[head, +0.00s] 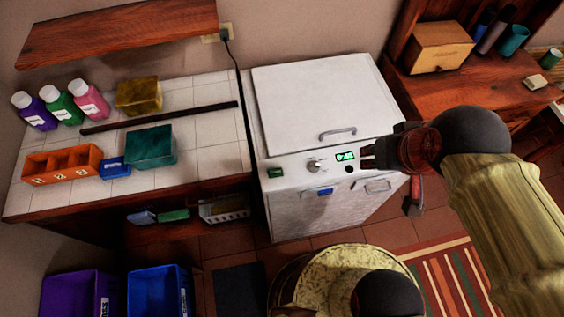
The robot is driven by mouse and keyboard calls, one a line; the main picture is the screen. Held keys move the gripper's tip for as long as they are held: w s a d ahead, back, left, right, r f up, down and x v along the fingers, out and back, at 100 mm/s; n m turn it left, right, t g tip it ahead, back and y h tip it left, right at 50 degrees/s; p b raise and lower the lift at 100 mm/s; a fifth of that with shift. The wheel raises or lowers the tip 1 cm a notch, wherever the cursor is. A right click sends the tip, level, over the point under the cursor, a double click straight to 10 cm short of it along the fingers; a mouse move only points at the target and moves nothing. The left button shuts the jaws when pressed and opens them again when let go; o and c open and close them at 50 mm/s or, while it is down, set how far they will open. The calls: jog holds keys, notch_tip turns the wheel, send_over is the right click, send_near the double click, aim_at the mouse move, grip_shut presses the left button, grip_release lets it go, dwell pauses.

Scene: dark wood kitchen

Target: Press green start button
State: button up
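The green button (275,172) is a small dark green rectangle at the left end of the front control strip of a white top-lidded machine (325,100). It is in plain view. My gripper (367,156) is dark and points left over the right part of this strip, just right of the lit display (345,156). It is well to the right of the green button and apart from it. Nothing shows held in it; its fingers are too small and dark to tell whether they are open or shut.
A round knob (314,166) lies between the button and the display. A blue tab (325,192) is below on the front. The tiled counter (205,135) on the left holds bottles, sponges and an orange divided box (62,166). A wooden shelf (120,33) hangs above it.

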jog(key=w+a+f+g+p, duration=0.1)
jog(key=a, duration=0.1)
jog(key=a+f+n+g+p, duration=0.1)
jog(key=a, duration=0.2)
jog(key=w+a+f+n+g+p, duration=0.1)
jog(key=a, duration=0.1)
jog(key=shift+w+a+f, duration=0.2)
jog(key=shift+w+f, duration=0.1)
jog(key=shift+w, duration=0.05)
grip_shut()
jog(key=w+a+f+m+g+p, duration=0.1)
jog(key=w+a+f+m, duration=0.2)
jog(key=a+m, duration=0.4)
jog(key=w+a+f+m+g+p, duration=0.1)
jog(key=w+a+f+m, duration=0.3)
jog(key=m, duration=0.6)
jog(key=a+f+p, duration=0.1)
jog(key=a+f, duration=0.1)
jog(key=a, duration=0.1)
jog(key=shift+w+a+m, duration=0.15)
jog(key=shift+a+m, duration=0.15)
jog(key=shift+a, duration=0.1)
